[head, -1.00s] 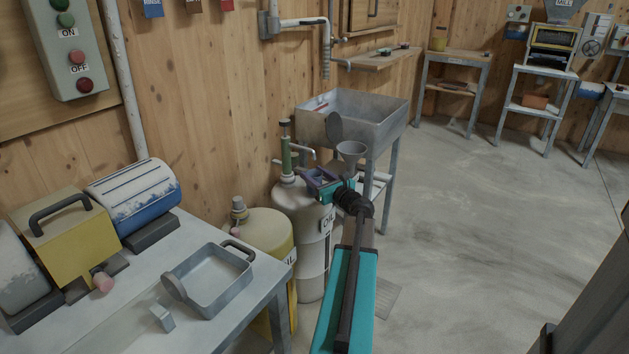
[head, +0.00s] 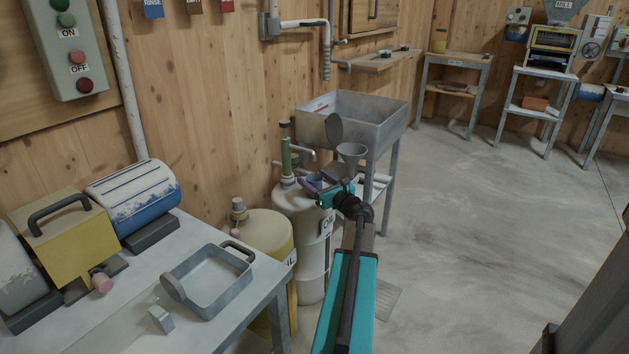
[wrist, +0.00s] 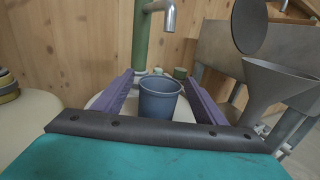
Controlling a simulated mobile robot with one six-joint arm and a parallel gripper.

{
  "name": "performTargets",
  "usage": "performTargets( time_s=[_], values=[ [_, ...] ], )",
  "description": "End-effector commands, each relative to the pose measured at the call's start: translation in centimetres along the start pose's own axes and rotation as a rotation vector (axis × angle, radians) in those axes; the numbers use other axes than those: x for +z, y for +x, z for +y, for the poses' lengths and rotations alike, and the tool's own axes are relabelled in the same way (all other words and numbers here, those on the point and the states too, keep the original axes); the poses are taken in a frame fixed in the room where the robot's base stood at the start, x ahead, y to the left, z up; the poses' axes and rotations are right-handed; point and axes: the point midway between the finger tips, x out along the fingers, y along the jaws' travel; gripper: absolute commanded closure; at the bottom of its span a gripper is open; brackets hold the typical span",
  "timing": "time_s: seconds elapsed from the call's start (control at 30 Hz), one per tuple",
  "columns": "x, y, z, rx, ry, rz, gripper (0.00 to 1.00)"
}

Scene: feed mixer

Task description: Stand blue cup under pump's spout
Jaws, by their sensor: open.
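The blue cup (wrist: 160,98) stands upright on the pale drum lid (wrist: 97,103) in the wrist view, between the two purple fingers. My gripper (wrist: 157,90) is open, with a small gap showing beside the cup. The pump's spout (wrist: 168,16) is above the cup in the wrist view, its mouth slightly right of the cup's middle; the depth between them is hard to judge. The green pump (head: 286,155) rises from the white drum (head: 312,255) in the head view. My gripper (head: 314,184) is over that drum there, and the cup cannot be made out.
A grey funnel (head: 352,152) stands close to the right of my gripper, with a dark round plate (wrist: 249,24) behind it. A metal sink (head: 352,118) is behind. A yellow drum (head: 268,232) and a table with a metal tray (head: 212,282) are at left.

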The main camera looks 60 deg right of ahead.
Motion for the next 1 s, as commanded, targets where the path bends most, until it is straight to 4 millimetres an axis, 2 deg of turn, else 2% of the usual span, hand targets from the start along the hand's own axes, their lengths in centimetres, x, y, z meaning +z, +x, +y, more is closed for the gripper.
performTargets(
  time_s=[0.17, 0.37, 1.0],
  values=[
    [0.5, 0.0, 0.0, 0.0, 0.0, 0.0, 0.35],
    [0.4, -1.6, 0.0, -0.002, 0.0, 0.0, 0.35],
    [0.4, -10.4, 0.1, -0.001, 0.0, 0.0, 0.35]
  ],
)
